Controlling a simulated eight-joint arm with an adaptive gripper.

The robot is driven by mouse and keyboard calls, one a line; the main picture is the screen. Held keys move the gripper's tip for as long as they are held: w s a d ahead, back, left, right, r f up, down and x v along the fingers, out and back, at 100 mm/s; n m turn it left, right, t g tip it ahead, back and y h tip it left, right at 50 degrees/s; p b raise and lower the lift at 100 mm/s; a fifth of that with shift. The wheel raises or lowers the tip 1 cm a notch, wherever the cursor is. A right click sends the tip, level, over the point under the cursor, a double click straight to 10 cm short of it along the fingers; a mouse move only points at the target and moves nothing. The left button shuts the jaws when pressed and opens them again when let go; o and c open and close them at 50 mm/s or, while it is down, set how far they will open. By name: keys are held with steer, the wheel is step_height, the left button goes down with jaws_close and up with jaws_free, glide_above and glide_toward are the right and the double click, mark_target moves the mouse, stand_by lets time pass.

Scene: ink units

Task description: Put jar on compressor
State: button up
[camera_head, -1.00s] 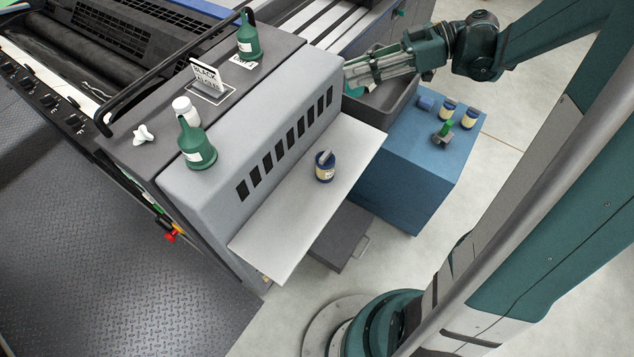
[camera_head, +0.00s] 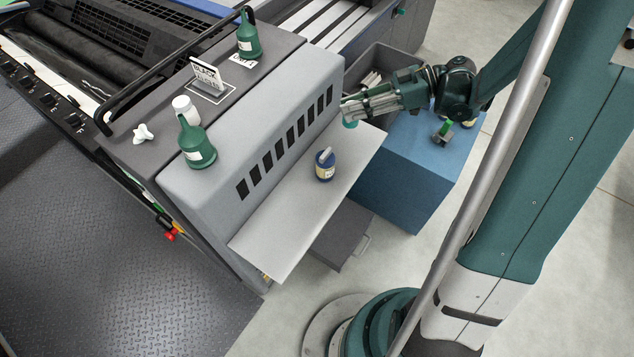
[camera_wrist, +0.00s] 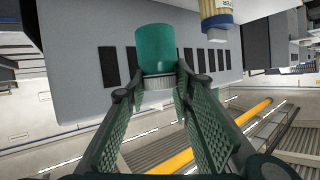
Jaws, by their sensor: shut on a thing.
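A teal jar with a ribbed pale lid (camera_wrist: 155,50) is held at its lid end between the fingers of my gripper (camera_wrist: 158,88) in the wrist view. In the head view only a small teal part of the jar (camera_head: 349,124) shows below my gripper (camera_head: 352,111). My gripper is shut on it, above the far end of the pale shelf and beside the slotted grey housing. No compressor is labelled; the blue box-shaped unit (camera_head: 400,185) right of the shelf may be it. My arm hides part of its top.
The pale shelf (camera_head: 285,235) carries a blue-and-cream tin (camera_head: 325,165). The slotted grey housing (camera_head: 225,130) rises to its left. A dark grey bin (camera_head: 362,60) stands behind my gripper. A small green-and-grey item (camera_head: 443,131) sits on the blue unit.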

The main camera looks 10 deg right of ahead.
steer(key=shift+f, duration=0.1)
steer(key=b, duration=0.2)
glide_above(347, 144)
steer(key=shift+f, duration=3.05)
steer(key=shift+f+b, duration=0.35)
steer(key=shift+f, duration=1.5)
steer(key=shift+f, duration=0.1)
steer(key=o, duration=1.1)
steer(key=shift+c, duration=0.2)
steer(key=shift+r, duration=0.2)
steer(key=w+p+v, duration=0.1)
steer(key=v, duration=0.6)
steer(key=shift+s+d+p, duration=0.3)
steer(key=shift+s+p, duration=0.05)
steer(key=shift+s, duration=0.15)
